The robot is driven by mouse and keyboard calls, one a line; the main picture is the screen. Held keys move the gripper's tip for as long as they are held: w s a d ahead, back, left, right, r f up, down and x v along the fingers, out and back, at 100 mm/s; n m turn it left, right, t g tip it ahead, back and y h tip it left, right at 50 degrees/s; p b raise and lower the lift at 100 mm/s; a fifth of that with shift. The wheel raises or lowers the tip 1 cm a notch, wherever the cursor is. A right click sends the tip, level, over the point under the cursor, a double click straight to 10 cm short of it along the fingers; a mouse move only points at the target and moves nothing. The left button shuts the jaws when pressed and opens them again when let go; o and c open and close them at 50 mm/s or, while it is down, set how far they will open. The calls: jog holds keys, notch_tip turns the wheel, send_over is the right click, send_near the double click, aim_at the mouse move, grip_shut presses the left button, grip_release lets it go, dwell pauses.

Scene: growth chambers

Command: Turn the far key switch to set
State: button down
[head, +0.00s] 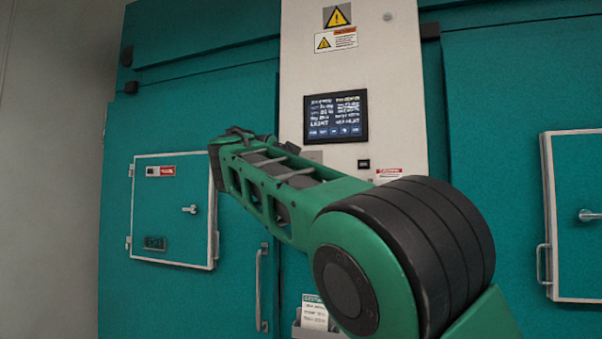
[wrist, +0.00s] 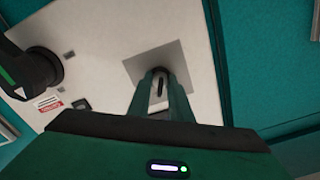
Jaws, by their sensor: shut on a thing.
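The key switch (wrist: 160,88) is on a grey square plate (wrist: 184,62) on the white panel in the wrist view. My gripper (wrist: 160,77) reaches the plate, with its two fingers shut on the key on either side. The fingers cover most of the key, so its exact angle and the switch markings cannot be read. In the head view my own arm hides the gripper and the key. Only a piece of the grey plate (head: 313,156) shows above the arm.
The white control panel (head: 389,68) carries a lit display (head: 336,117) above the plate and a small black switch (head: 363,164) to the right. Teal chamber doors flank it, with a left hatch (head: 172,210) and a right hatch (head: 580,215). A paper holder (head: 315,316) hangs below.

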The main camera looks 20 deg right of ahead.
jog(key=shift+f+m, duration=0.15)
jog(key=shift+m, duration=0.15)
jog(key=c, duration=1.9)
grip_release()
jog(key=shift+c, duration=0.2)
jog(key=v, duration=1)
jog(key=shift+s+a, duration=0.2)
